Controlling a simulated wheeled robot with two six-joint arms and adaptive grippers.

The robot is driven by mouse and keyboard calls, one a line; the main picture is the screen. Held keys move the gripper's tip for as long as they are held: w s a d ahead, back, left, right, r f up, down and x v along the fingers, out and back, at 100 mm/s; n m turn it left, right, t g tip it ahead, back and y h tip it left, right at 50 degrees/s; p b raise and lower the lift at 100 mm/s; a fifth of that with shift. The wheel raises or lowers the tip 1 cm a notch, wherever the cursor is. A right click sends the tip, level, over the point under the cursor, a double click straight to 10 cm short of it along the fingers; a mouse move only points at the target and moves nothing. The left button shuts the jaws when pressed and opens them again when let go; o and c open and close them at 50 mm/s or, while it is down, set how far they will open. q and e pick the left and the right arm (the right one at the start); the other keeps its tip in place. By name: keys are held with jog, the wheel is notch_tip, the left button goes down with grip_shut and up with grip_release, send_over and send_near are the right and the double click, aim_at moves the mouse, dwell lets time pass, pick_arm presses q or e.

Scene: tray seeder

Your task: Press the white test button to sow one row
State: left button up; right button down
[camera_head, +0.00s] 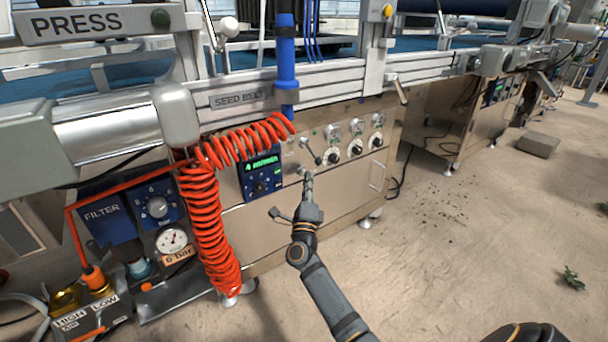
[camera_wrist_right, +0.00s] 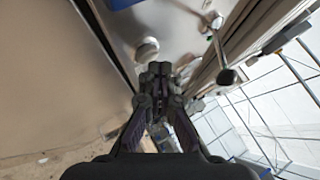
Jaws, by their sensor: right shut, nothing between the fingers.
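My right gripper (camera_head: 308,178) reaches up to the steel control panel (camera_head: 340,185) under the seed belt. Its fingers are shut with nothing between them, and they also show in the right wrist view (camera_wrist_right: 160,70). In that view a pale round button or knob (camera_wrist_right: 147,49) sits on the panel just beyond and slightly left of the fingertips. I cannot tell whether the fingers touch it or whether it is the test button. In the head view the fingers cover part of this spot. My left gripper is not in view.
A lever with a dark ball (camera_wrist_right: 227,76) is close right of the fingers in the wrist view. A blue display unit (camera_head: 261,176) and a red coiled hose (camera_head: 205,215) are at left. The floor at right is mostly clear.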

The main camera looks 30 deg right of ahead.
jog(key=shift+w, duration=0.45)
dwell(0.4)
jog(key=shift+s, duration=0.1)
jog(key=shift+s+p, duration=0.45)
jog(key=shift+s, duration=0.4)
jog(key=s+p, duration=0.2)
jog(key=s, duration=0.3)
jog(key=shift+d+p, duration=0.2)
jog(key=shift+p, duration=0.1)
dwell(0.6)
